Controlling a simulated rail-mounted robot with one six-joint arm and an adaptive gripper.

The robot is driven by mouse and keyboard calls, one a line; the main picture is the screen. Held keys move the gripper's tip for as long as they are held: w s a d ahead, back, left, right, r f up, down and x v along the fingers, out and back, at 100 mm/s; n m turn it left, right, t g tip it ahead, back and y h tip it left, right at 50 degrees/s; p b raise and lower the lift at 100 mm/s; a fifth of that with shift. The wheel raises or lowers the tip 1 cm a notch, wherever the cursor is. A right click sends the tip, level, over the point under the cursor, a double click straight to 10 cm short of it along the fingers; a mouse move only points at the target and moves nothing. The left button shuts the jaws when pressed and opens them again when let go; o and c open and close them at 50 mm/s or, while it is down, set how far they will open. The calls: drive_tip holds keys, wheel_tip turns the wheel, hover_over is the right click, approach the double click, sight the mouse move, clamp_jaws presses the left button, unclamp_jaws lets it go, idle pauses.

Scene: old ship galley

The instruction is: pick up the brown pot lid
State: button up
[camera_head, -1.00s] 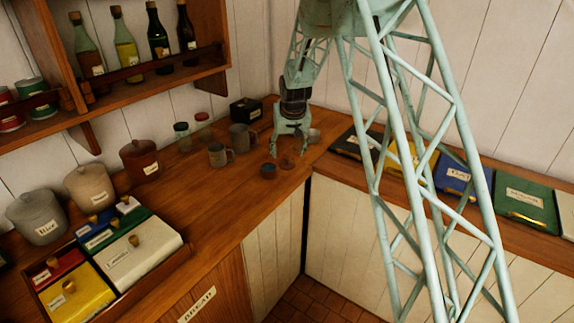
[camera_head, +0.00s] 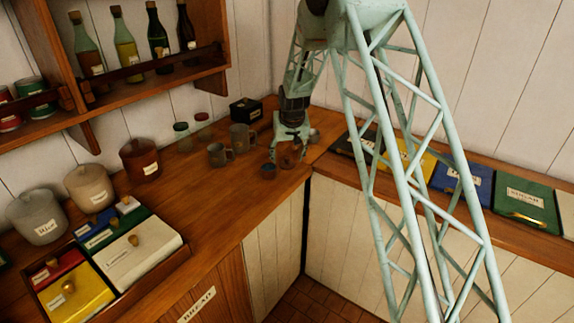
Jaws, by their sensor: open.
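A small brown object (camera_head: 289,156), possibly the brown lid, lies near the counter's inner corner, partly hidden by my gripper. My gripper (camera_head: 287,160) points down right at this object, with its jaws open around or just over it. I cannot tell whether they touch it.
Grey mugs (camera_head: 241,137), two jars and a black box (camera_head: 245,110) stand behind. Lidded pots (camera_head: 90,188) and a tray of coloured boxes fill the left. Coloured boxes line the right counter.

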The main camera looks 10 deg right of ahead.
drive_tip(key=shift+x, duration=1)
drive_tip(key=shift+c, duration=0.7)
drive_tip(key=c, duration=0.8)
